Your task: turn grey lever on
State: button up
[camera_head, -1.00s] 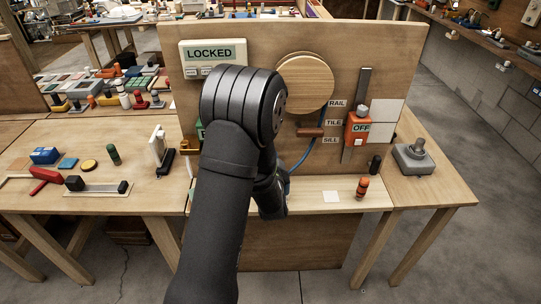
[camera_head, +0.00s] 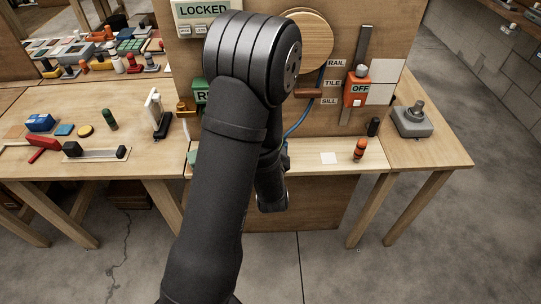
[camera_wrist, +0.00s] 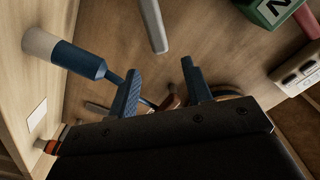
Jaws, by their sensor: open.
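A plain grey bar (camera_wrist: 153,25), which looks like the grey lever, juts in from the top edge of the wrist view. Its far end is cut off, so its mounting is hidden. In the head view a pale grey bar (camera_head: 187,129) shows below a brass fitting, left of my arm. My gripper (camera_wrist: 163,88) is open in the wrist view, with its two blue-grey fingers apart and nothing between them. The grey bar is above the fingers in that picture and apart from them. In the head view my arm hides the gripper.
A green box (camera_wrist: 272,10) with a red handle is at the wrist view's upper right. A blue cylinder with a pale end (camera_wrist: 78,58) is left of the fingers. The orange switch box (camera_head: 358,90) reads OFF. An orange-and-black object (camera_head: 360,150) stands on the shelf.

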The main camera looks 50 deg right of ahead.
jog(key=v, duration=0.8)
jog(key=shift+w+d+r, duration=0.1)
jog(key=shift+w, duration=0.1)
jog(key=c, duration=0.6)
jog(key=shift+w+r+n, duration=0.15)
jog(key=shift+w+n, duration=0.15)
jog(key=shift+n, duration=0.4)
grip_shut()
jog(key=w+a+r+n+g, duration=0.2)
jog(key=w+r+n+g, duration=0.45)
jog(key=n, duration=0.85)
jog(key=w+d+f+t, duration=0.3)
jog(key=w+d+f, duration=0.2)
jog(key=d, duration=0.5)
jog(key=shift+w+f, duration=0.25)
